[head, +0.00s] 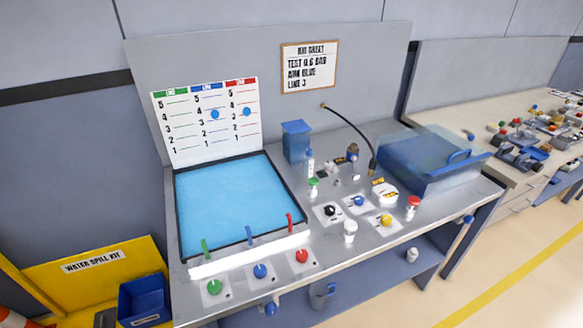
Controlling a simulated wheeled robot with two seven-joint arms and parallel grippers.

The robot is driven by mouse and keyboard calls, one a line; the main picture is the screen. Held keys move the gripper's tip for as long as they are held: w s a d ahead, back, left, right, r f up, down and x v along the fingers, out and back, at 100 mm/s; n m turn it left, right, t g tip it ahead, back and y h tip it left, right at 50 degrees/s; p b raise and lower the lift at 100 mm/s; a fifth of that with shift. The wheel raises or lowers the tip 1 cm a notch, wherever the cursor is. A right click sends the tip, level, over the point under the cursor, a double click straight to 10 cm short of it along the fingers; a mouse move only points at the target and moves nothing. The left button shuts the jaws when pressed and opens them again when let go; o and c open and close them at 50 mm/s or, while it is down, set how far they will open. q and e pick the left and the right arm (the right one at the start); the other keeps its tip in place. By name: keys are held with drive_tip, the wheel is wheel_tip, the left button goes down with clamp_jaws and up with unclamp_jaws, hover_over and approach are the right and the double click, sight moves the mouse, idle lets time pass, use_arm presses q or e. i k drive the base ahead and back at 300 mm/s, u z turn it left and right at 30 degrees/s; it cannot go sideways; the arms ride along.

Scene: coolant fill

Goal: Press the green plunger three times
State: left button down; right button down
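No part named as a plunger is marked, and several green-topped things show in the head view. A small green-topped piece (314,184) stands upright on the bench, right of the blue pool. A round green knob (214,287) sits on a pale square plate at the bench's front left. A thin green lever (205,248) stands at the pool's front edge. I cannot tell from this view which is the plunger. Neither of my grippers is in view.
A blue knob (260,271) and red knob (302,256) sit right of the green knob. The blue pool (225,205) has a scoreboard (207,120) behind it. A black hose (352,128) arches over the bench. A clear blue box (432,165) stands right. A red-topped piece (413,203) stands nearby.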

sight(313, 181)
drive_tip(key=z, duration=0.3)
drive_tip(key=i, duration=0.55)
drive_tip(key=z, duration=0.5)
